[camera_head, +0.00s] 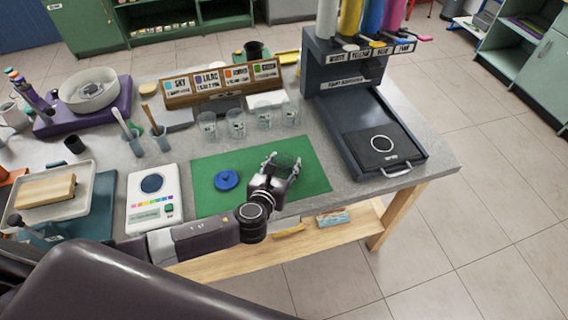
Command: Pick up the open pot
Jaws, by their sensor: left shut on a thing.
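The open pot (286,159) looks like a small clear jar, seen against the green mat (312,176). My left gripper (283,165) comes in from the front left, with one finger on each side of the pot, and is shut on it. The gripper hides the pot's near side. I cannot tell whether the pot's base touches the mat. A round blue lid (227,180) lies on the mat, left of the gripper. My right gripper is not in view.
Several clear cups (236,123) stand behind the mat, before a wooden rack of labelled cards (222,85). A white scale (155,197) is at the left. A dark paint dispenser (345,110) with a handled tray stands at the right. The table's front edge is near the gripper.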

